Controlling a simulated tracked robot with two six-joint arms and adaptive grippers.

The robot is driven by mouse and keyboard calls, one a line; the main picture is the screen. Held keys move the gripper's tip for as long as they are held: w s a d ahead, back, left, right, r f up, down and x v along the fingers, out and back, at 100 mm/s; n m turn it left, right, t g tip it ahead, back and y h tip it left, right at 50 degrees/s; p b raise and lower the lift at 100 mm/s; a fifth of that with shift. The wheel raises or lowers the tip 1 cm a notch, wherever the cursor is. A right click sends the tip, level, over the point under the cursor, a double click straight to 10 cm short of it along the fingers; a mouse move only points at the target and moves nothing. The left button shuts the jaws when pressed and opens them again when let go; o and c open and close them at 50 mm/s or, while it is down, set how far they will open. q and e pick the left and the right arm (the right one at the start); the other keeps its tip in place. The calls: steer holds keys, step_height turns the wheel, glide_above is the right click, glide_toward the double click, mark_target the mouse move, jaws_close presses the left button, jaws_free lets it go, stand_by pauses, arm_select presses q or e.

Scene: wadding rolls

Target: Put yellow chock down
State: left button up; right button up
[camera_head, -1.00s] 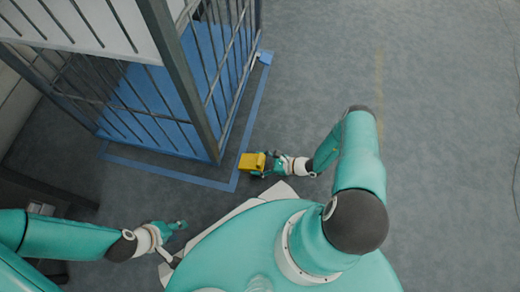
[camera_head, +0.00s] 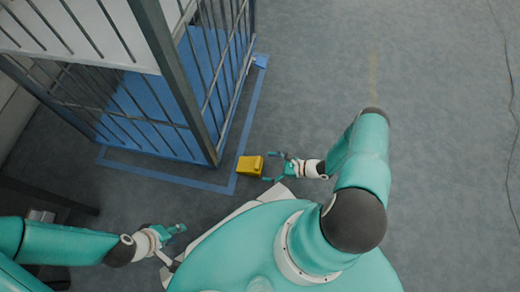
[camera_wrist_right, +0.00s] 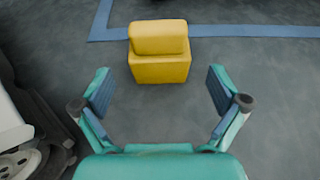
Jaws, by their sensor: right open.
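The yellow chock (camera_head: 250,165) rests on the grey floor just right of the blue floor line's corner. In the right wrist view the chock (camera_wrist_right: 159,52) stands ahead of my right gripper (camera_wrist_right: 158,90), centred beyond the spread fingertips and apart from them. In the head view my right gripper (camera_head: 275,167) is open and empty, to the right of the chock. My left gripper (camera_head: 179,229) is at the lower left, over the floor, away from the chock; its fingers are too small to read.
A barred cage cart (camera_head: 160,80) with a blue inside stands at the upper left. Blue tape (camera_head: 165,179) marks the floor around it. A small blue-white piece (camera_head: 260,61) sits by its far corner. The floor on the right (camera_head: 440,150) is clear apart from a thin cable.

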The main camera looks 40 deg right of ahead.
steer(key=p+v, duration=0.1)
steer(key=v, duration=0.5)
steer(key=shift+s+d+r, duration=0.15)
steer(key=shift+s+d, duration=0.05)
steer(key=shift+s, duration=0.05)
steer(key=shift+r, duration=0.1)
